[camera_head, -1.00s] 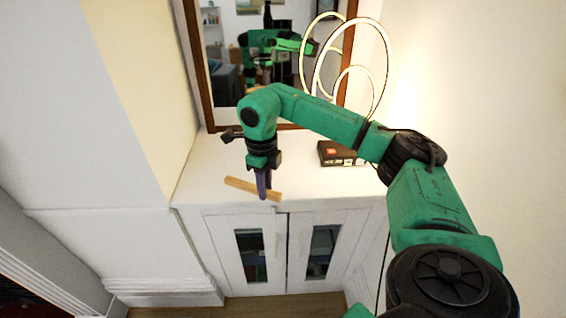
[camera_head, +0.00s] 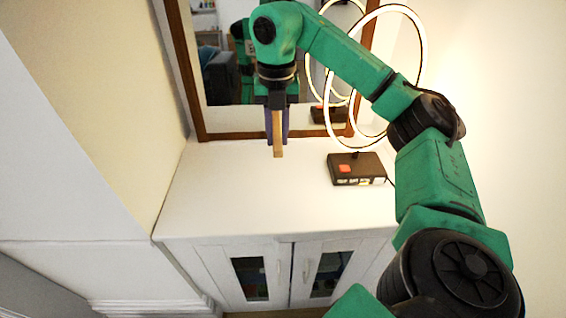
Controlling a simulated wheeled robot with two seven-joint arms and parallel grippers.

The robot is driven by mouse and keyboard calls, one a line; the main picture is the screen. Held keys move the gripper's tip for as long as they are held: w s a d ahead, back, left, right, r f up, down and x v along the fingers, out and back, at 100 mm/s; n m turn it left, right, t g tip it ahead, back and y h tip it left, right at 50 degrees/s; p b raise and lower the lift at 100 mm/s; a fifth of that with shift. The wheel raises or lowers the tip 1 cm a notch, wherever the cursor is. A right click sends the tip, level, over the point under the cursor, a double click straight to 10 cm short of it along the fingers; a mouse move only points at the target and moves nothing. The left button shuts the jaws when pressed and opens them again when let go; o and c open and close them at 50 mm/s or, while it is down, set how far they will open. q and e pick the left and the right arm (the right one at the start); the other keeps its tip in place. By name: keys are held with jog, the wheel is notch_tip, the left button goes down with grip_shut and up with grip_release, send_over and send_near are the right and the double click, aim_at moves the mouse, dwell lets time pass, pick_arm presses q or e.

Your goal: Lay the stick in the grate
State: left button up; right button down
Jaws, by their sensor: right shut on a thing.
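The stick (camera_head: 278,148) is a short, light wooden bar. My right gripper (camera_head: 277,138) is shut on it and holds it above the back of a white cabinet top, in front of the mirror. The stick points toward the camera, so it looks foreshortened. The gripper's dark purple fingers show on both sides of it. My left gripper is not in view. I see no grate that I can make out.
A white cabinet (camera_head: 230,205) with two glass-paned doors has a mostly bare top. A dark box (camera_head: 357,169) and a lit ring lamp (camera_head: 420,60) stand at its right. A wood-framed mirror (camera_head: 225,118) is behind. A wall is on the left.

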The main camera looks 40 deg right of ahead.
jog(key=b, duration=0.6)
send_over(279, 199)
notch_tip(279, 199, down, 10)
notch_tip(279, 199, down, 8)
jog(key=shift+f, duration=0.1)
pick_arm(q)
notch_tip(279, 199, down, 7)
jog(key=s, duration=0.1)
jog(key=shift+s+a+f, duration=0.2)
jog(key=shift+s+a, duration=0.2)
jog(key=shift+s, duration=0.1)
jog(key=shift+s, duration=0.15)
pick_arm(e)
jog(key=c, duration=0.7)
grip_release()
jog(key=shift+a, duration=0.1)
